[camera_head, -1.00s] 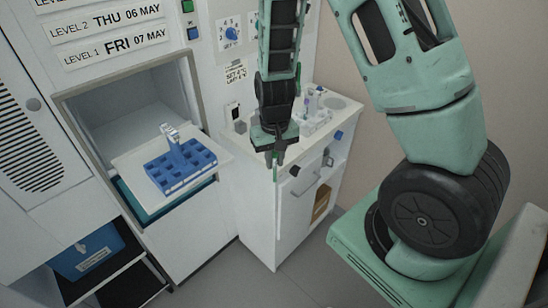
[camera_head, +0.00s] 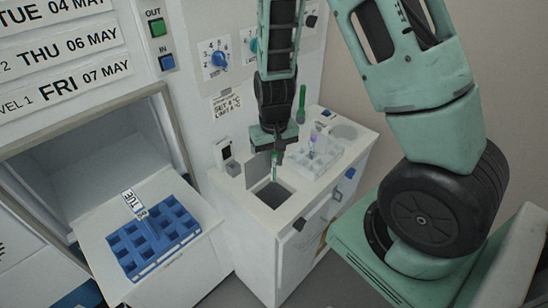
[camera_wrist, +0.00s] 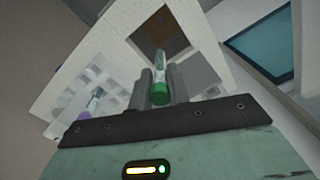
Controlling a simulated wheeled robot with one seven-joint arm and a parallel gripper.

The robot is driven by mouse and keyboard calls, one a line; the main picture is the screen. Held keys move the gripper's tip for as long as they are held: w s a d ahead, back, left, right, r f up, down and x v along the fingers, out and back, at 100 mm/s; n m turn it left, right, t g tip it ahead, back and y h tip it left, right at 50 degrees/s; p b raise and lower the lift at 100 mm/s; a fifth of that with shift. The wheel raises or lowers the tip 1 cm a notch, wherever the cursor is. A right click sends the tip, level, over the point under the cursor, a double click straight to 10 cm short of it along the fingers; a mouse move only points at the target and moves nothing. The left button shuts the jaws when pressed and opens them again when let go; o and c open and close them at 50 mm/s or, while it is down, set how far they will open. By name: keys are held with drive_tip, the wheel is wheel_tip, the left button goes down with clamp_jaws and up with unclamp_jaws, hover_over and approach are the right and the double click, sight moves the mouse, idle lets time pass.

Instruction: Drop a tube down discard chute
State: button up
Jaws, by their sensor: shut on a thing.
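My gripper (camera_head: 275,152) is shut on a clear tube with a green end, held above the white cabinet. The tube (camera_wrist: 160,78) shows between the two fingers in the wrist view. Below it is a square opening (camera_head: 274,195), the discard chute, in the cabinet top. A grey flap (camera_head: 258,167) stands raised at its back edge. In the wrist view the opening (camera_wrist: 161,33) has a brownish inside and lies just beyond the tube's far end, with a grey panel (camera_wrist: 196,70) beside it. The tube's far end looks close to the opening; whether it is inside is unclear.
A blue rack (camera_head: 152,240) with a label marked TUE sits on a pulled-out shelf at left. A clear rack (camera_head: 318,155) with a purple-capped tube stands on the cabinet to the right.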

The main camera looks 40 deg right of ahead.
sight(274, 181)
drive_tip(key=shift+f+b, duration=3.25)
drive_tip(key=shift+f, duration=0.6)
drive_tip(key=o, duration=0.8)
wheel_tip(274, 181, up, 18)
drive_tip(key=shift+f, duration=0.25)
